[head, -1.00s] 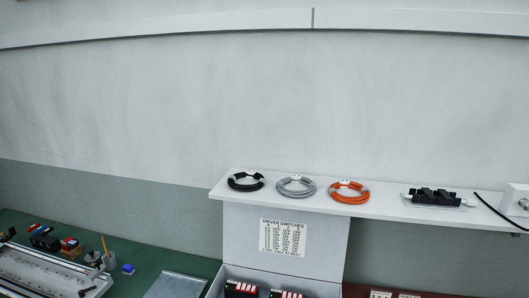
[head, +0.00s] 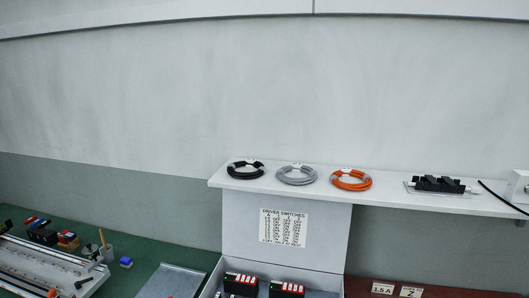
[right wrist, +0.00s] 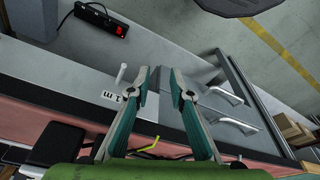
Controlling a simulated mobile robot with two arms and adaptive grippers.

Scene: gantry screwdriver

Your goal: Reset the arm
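My right gripper (right wrist: 163,88) shows in the right wrist view. Its two fingers are apart, with nothing between the tips. It hangs over the edge of a grey bench (right wrist: 70,65), beside a small white peg and a label reading "1 m" (right wrist: 112,96). My left gripper is not in view. Neither gripper shows in the head view. No screwdriver can be made out in either view.
In the head view, a white shelf (head: 395,199) holds black, grey and orange cable coils (head: 351,180). A switch-table sign (head: 283,228) is below. A metal rail assembly (head: 45,270) lies on the green bench at left. The right wrist view shows drawer handles (right wrist: 235,125) and a power strip (right wrist: 100,18).

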